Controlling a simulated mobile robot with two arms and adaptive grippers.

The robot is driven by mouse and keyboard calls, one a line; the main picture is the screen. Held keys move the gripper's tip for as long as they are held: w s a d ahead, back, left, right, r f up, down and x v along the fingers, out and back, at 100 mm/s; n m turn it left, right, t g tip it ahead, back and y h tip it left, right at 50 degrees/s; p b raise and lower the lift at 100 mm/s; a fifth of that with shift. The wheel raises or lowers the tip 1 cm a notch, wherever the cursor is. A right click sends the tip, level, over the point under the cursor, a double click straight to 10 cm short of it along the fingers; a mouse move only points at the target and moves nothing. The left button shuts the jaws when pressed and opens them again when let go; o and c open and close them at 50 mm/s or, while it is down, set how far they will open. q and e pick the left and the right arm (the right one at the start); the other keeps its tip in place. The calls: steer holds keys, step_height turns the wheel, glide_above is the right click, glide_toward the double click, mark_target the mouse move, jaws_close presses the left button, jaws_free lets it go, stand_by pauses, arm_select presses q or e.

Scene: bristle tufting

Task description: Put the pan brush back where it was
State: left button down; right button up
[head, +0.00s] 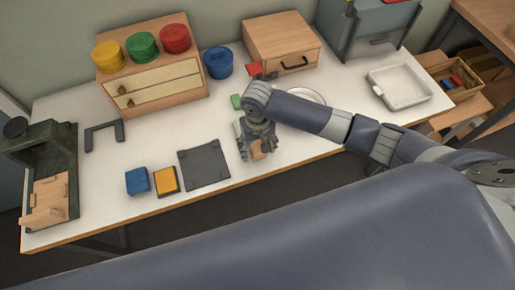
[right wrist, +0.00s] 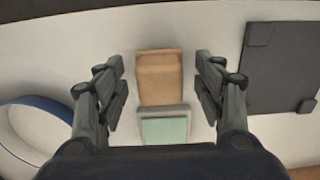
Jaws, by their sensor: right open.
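My right gripper (head: 255,153) is low over the white table, right of the dark square mat (head: 204,164). Its fingers (right wrist: 160,88) are open. Between them, in the right wrist view, is a small tan block with a pale green end, which looks like the pan brush (right wrist: 160,80). Gaps show between it and both fingers. In the head view its tan part (head: 258,150) shows beneath the gripper, and the rest is hidden. My left gripper is not in view.
A blue block (head: 138,181) and an orange block (head: 166,180) lie left of the mat. A round white dish (head: 307,96) is behind my right arm. Drawer boxes (head: 155,85) (head: 282,42) stand at the back. A white tray (head: 399,87) is at right.

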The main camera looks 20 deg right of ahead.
mark_target(257, 146)
step_height(257, 146, up, 10)
steer(key=shift+r+b, duration=0.15)
steer(key=shift+b, duration=0.15)
stand_by(0.4)
